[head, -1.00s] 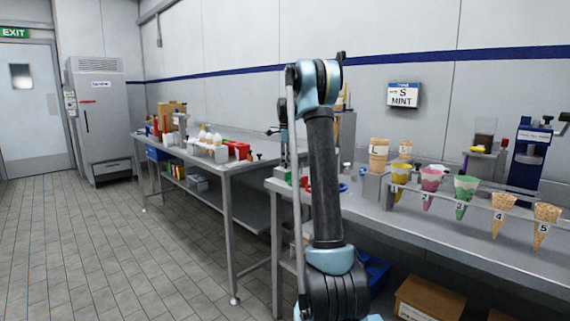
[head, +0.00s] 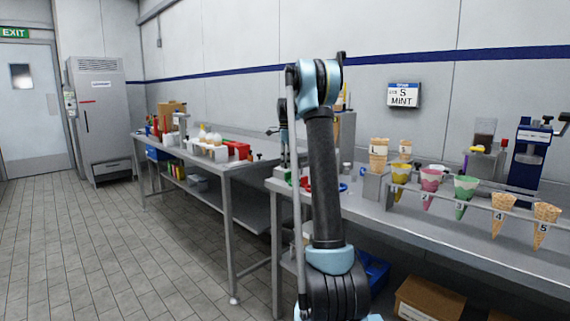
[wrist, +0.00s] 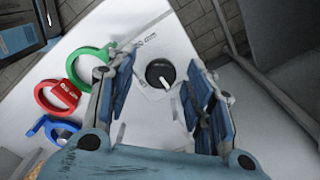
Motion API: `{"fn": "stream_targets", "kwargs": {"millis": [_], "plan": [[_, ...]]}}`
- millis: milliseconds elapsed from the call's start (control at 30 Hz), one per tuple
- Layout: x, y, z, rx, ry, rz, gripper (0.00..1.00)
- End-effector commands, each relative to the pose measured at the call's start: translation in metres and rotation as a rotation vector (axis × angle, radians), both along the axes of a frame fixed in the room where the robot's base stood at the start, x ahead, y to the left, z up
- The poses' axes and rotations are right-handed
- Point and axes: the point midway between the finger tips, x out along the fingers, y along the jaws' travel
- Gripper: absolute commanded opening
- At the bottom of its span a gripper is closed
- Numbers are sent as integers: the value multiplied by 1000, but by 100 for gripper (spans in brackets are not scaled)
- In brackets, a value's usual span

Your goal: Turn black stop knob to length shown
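The black knob (wrist: 160,73) shows in the wrist view as a round dial with a white pointer mark, set on a pale plate on the bench. My gripper (wrist: 166,85) is open, its two blue-padded fingers apart on either side of the knob in the picture. I cannot tell how far above the knob the fingers are. Nothing is between the fingers except the view of the knob and plate. In the head view my arm hides the knob. A wall sign (head: 403,95) reads "S" and "MINT".
Green (wrist: 93,62), red (wrist: 57,97) and blue (wrist: 52,131) rings lie left of the gripper in the wrist view. A rack of numbered cones (head: 465,190) stands on the right bench. A blue machine (head: 530,150) stands at its far right.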

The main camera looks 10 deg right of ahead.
Motion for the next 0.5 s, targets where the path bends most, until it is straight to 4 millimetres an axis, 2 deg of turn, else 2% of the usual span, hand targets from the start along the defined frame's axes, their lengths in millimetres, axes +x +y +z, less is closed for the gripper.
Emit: {"fn": "stream_targets", "kwargs": {"millis": [267, 500], "plan": [[0, 0, 8, 0, -1, 0, 48], [1, 0, 47, 0, 0, 0, 48]]}}
